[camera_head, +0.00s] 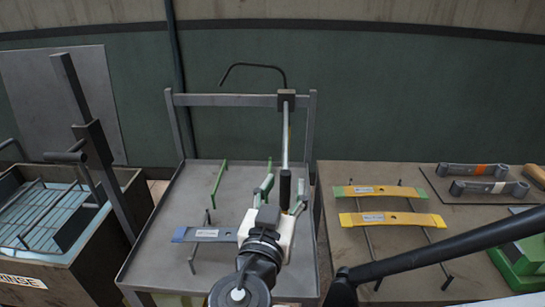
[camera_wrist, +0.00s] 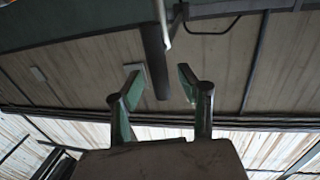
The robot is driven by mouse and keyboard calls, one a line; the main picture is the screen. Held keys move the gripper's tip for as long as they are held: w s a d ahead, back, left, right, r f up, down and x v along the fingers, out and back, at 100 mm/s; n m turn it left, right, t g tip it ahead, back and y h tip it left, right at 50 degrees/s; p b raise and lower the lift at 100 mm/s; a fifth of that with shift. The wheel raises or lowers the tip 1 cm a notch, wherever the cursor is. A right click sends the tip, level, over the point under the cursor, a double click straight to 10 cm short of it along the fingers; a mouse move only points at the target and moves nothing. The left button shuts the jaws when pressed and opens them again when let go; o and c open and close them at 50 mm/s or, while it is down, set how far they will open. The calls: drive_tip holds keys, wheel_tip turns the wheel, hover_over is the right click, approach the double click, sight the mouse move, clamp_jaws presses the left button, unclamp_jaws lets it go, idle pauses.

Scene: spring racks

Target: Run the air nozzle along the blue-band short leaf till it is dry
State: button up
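The short leaf with a blue end band (camera_head: 207,234) lies across a stand in the grey tray, its right part hidden behind my gripper. What looks like the air nozzle hangs from the block on the tray's rear frame: a silver tube (camera_head: 286,140) with a black grip (camera_head: 285,188) at its lower end. My gripper (camera_head: 275,190) is open, its green fingers on either side of the grip in the head view. In the wrist view the black grip (camera_wrist: 154,58) shows between the spread fingertips (camera_wrist: 160,75); contact with either finger is not visible.
The grey tray (camera_head: 160,225) holds a green-topped stand (camera_head: 219,182). A rinse tank (camera_head: 90,262) with a post stands left. The right table (camera_head: 335,262) carries a green-band leaf (camera_head: 380,191), a yellow leaf (camera_head: 392,219) and two grey parts with coloured bands.

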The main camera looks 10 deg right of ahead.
drive_tip(key=shift+w+d, duration=0.25)
drive_tip(key=shift+w, duration=0.45)
drive_tip(key=shift+c, duration=0.5)
clamp_jaws()
